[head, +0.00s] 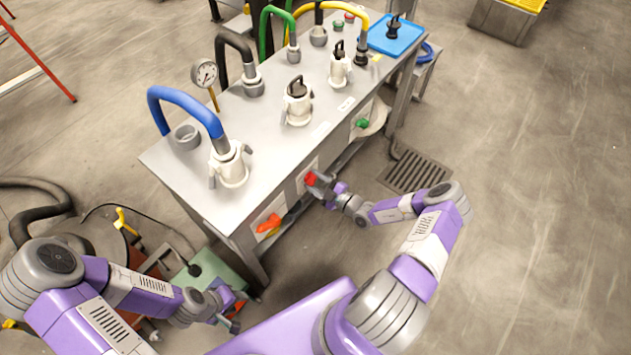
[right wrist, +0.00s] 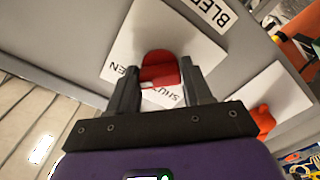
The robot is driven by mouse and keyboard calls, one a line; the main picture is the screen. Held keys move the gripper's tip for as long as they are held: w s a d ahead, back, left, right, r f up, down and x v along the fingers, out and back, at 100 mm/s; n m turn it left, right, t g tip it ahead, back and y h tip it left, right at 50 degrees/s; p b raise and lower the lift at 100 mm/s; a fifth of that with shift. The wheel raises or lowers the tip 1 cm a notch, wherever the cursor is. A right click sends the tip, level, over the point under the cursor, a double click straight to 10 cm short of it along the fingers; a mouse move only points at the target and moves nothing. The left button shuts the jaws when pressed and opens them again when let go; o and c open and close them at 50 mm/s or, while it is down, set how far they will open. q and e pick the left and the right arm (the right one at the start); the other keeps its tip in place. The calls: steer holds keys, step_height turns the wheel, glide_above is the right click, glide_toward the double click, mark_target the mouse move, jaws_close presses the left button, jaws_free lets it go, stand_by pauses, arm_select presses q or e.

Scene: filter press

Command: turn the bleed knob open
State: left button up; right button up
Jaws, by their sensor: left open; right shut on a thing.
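The bleed knob is red and sits on the front panel of the grey metal bench. In the right wrist view the knob (right wrist: 160,66) is on a white plate (right wrist: 190,45) with lettering for open and shut, below a label beginning "BLE". In the head view the knob (head: 311,178) is partly hidden by my right gripper (head: 319,184). My right gripper (right wrist: 158,75) has one finger on each side of the knob and is shut on it. A pale mark shows on the knob's lower part. My left gripper (head: 234,309) is open and empty, low beside the bench's near end.
An orange-red handle (head: 268,223) on another white plate is left of the knob. A green knob (head: 362,123) is further right. The bench top (head: 250,132) holds hoses, white fittings, a gauge (head: 205,73) and a blue tray (head: 393,34). The floor at right is open.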

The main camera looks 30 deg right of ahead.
steer(key=o, duration=1)
steer(key=shift+d, duration=0.1)
steer(key=p+v, duration=0.1)
steer(key=v, duration=0.6)
steer(key=shift+s+p, duration=0.25)
steer(key=shift+p, duration=0.05)
